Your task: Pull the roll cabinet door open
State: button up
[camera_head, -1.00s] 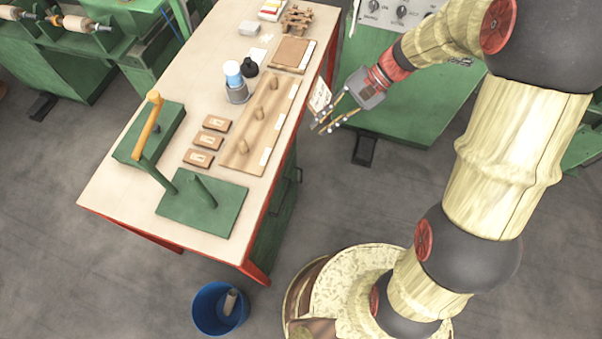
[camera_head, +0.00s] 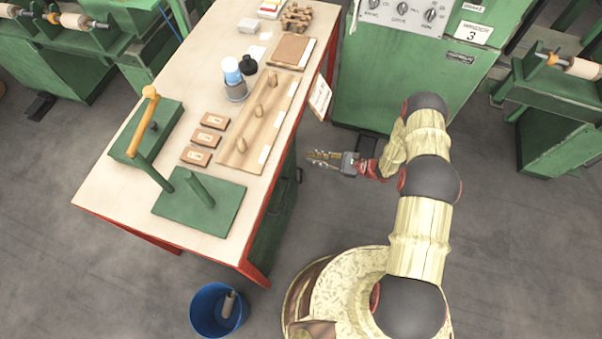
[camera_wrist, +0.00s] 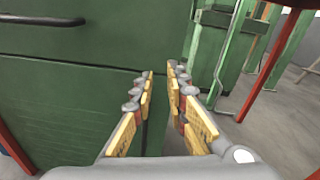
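The green roll cabinet (camera_head: 272,218) sits under the right side of the workbench, mostly hidden by the tabletop in the head view. A small dark handle (camera_head: 299,175) sticks out from its side. In the wrist view the green front (camera_wrist: 65,110) fills the left half, with a horizontal seam and a dark bar handle (camera_wrist: 45,20) at the upper left. The front looks closed. My gripper (camera_head: 312,160) is beside the bench's right edge, above the floor, pointing left. In the wrist view its fingers (camera_wrist: 160,78) are apart with nothing between them, to the right of the bar handle.
The workbench (camera_head: 115,200) carries coil parts and a green bending jig. A sign (camera_head: 320,98) hangs at its right edge. A green winder machine (camera_head: 400,75) stands behind my arm. A blue bin (camera_head: 205,318) is at the front. The floor right of the cabinet is clear.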

aim_at(301, 173)
jog(key=s+d+f+m+t+h, duration=0.1)
jog(key=s+f+m+t, duration=0.1)
jog(key=f, duration=0.4)
jog(key=s+f+m+t, duration=0.2)
jog(key=f+m, duration=0.1)
jog(key=f, duration=0.3)
jog(key=shift+f+b+x, duration=0.15)
jog(key=shift+b+x, duration=0.55)
jog(key=shift+x, duration=1.2)
jog(key=shift+f+b+x, duration=0.2)
jog(key=shift+b+x, duration=0.45)
jog(key=shift+x, duration=1.2)
jog(key=shift+w+d, duration=0.1)
jog(key=shift+w, duration=0.05)
grip_shut()
